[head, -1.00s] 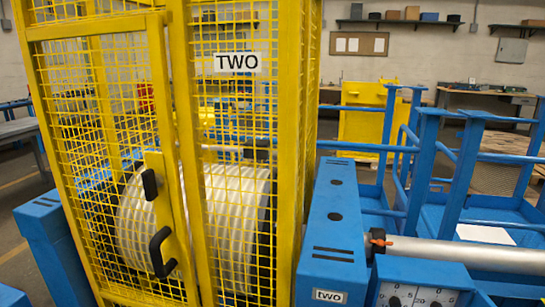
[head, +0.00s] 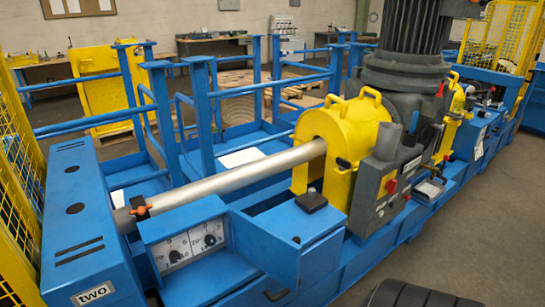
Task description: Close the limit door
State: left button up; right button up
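A blue limit box (head: 160,225) sits low in the middle of the head view, in front of a steel shaft. Its front is open and shows a white panel with two dials (head: 194,247). A blue panel (head: 265,247), which looks like its door, stands swung out to the right of the dials and does not cover them.
The steel shaft (head: 230,178) runs behind the box into a yellow guard (head: 335,140) beside a large grey motor (head: 405,70). A blue housing labelled "two" (head: 85,225) stands at left. Open floor (head: 480,215) lies at right.

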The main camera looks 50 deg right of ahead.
aim_at(278, 257)
jog(key=l+u, duration=0.1)
jog(key=l, duration=0.95)
jog(key=k+l+u, duration=0.15)
jog(key=l, duration=0.35)
jog(key=l+u, duration=0.1)
jog(key=l, duration=0.4)
jog(key=k+l+u, duration=0.1)
jog(key=l, duration=0.45)
jog(key=k+l, duration=0.15)
jog(key=l, duration=0.3)
jog(key=j+u, duration=0.2)
